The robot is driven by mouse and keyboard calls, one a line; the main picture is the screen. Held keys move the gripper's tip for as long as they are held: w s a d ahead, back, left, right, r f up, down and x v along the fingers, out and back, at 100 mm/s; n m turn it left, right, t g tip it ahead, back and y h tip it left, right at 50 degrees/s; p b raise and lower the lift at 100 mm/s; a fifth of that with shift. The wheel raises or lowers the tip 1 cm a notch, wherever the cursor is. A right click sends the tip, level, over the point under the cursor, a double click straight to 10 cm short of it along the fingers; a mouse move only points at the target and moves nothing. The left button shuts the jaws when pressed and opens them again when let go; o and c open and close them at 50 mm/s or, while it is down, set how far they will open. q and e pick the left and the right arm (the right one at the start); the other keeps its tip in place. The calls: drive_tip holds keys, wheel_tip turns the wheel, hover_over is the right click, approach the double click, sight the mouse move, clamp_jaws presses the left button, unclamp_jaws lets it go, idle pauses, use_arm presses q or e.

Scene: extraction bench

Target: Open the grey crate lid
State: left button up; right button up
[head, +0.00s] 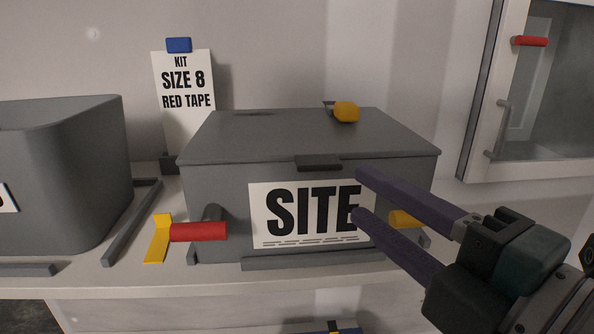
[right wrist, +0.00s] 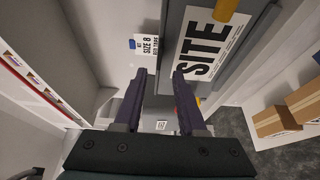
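The grey crate (head: 215,185) stands on the shelf with a white SITE label on its front; it also shows in the right wrist view (right wrist: 174,22). Its grey lid (head: 270,138) lies flat and shut on it. A dark tab (head: 318,163) sticks out at the middle of the lid's front edge. My right gripper (head: 360,194) is open and empty in front of the crate's right half, below and right of the tab. Its purple fingers overlap the label's right edge in the head view. They also show apart in the right wrist view (right wrist: 160,82). My left gripper is not in view.
A yellow item (head: 346,112) rests on the lid's rear. A red cylinder (head: 198,231) and yellow piece (head: 158,240) are at the crate's front left. A grey bin (head: 65,170) stands left. A sign (head: 183,95) stands behind. A glass-doored cabinet (head: 480,110) is right.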

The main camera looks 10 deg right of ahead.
sight(325, 169)
drive_tip(key=p+x, duration=0.1)
drive_tip(key=x, duration=0.7)
clamp_jaws()
idle(1.3)
